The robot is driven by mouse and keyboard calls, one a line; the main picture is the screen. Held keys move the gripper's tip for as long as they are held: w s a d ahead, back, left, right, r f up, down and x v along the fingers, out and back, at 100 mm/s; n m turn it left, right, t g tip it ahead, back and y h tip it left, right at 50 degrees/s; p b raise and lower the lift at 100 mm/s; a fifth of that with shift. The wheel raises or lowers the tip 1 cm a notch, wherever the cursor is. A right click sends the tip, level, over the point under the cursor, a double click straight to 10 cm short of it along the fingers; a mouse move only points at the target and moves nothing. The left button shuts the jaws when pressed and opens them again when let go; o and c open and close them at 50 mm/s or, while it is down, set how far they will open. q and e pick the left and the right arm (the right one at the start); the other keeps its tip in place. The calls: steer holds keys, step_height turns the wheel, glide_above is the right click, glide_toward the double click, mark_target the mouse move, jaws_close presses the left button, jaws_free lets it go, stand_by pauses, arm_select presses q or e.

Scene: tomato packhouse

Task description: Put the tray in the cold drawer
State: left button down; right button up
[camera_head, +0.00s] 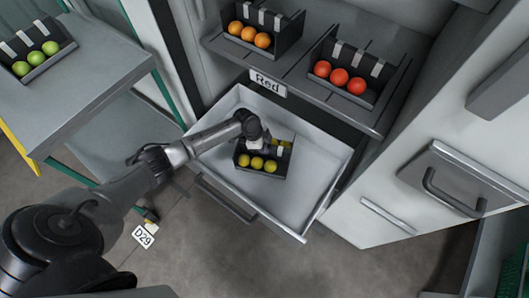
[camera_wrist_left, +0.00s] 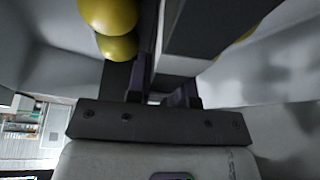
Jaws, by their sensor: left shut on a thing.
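The dark tray (camera_head: 263,174) holds a row of yellow tomatoes (camera_head: 257,163) and sits inside the outline of the open cold drawer (camera_head: 305,190), toward its left and middle. I cannot tell if its base touches the drawer floor. My left gripper (camera_head: 261,143) reaches in from the left and is shut on the tray's upper part. In the left wrist view, the gripper's fingers (camera_wrist_left: 165,90) close on the dark tray wall (camera_wrist_left: 212,28), with yellow tomatoes (camera_wrist_left: 110,15) beside it. The fingertips are partly hidden. My right gripper is not in view.
Above the drawer, a shelf with a "Red" label (camera_head: 268,83) bears a tray of orange tomatoes (camera_head: 249,34) and a tray of red ones (camera_head: 340,78). A grey table (camera_head: 95,80) at left bears green tomatoes (camera_head: 35,57). The drawer's right side is free.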

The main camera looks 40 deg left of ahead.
arm_select(q)
steer(key=shift+f+b, duration=1.55)
steer(key=shift+f, duration=0.4)
steer(key=shift+f, duration=0.1)
steer(key=c, duration=1)
jaws_free()
steer(key=shift+r, duration=0.2)
steer(key=p+v, duration=0.7)
steer(key=v, duration=0.5)
